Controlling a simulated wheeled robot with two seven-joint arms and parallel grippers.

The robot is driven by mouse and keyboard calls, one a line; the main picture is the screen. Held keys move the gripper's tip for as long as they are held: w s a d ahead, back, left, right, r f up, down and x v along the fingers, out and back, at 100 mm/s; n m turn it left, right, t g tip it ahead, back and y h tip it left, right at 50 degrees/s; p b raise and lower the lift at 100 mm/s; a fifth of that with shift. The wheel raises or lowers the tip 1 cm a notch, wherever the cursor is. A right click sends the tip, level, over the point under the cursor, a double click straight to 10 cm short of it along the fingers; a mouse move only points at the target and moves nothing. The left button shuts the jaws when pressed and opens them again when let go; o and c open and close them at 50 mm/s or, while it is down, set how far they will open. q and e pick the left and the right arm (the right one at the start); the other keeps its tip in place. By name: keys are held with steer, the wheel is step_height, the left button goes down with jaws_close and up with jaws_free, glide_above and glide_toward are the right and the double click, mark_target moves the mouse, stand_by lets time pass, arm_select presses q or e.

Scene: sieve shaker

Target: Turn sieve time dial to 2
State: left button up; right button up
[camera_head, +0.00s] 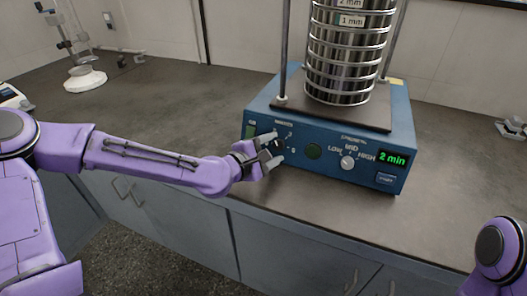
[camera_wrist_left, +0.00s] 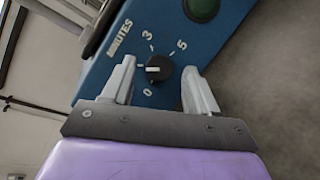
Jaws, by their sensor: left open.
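The blue sieve shaker (camera_head: 330,165) stands on the counter with a lit green display (camera_head: 393,159) reading "2 min". Its time dial (camera_wrist_left: 161,68) is a small black knob labelled MINUTES, with marks including 0, 3 and 5. In the left wrist view its white pointer line is turned to the left, between the 0 and the 3. My left gripper (camera_head: 274,149) is at the front panel and partly hides the dial in the head view. It is open, its fingers (camera_wrist_left: 158,72) on either side of the dial with gaps showing. My right gripper is out of view.
A steel sieve stack (camera_head: 345,60) stands between rods on top. The counter (camera_head: 190,105) to the left is mostly clear.

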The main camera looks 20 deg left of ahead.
arm_select(q)
steer(key=p+v, duration=0.8)
steer(key=v, duration=0.2)
stand_by(0.4)
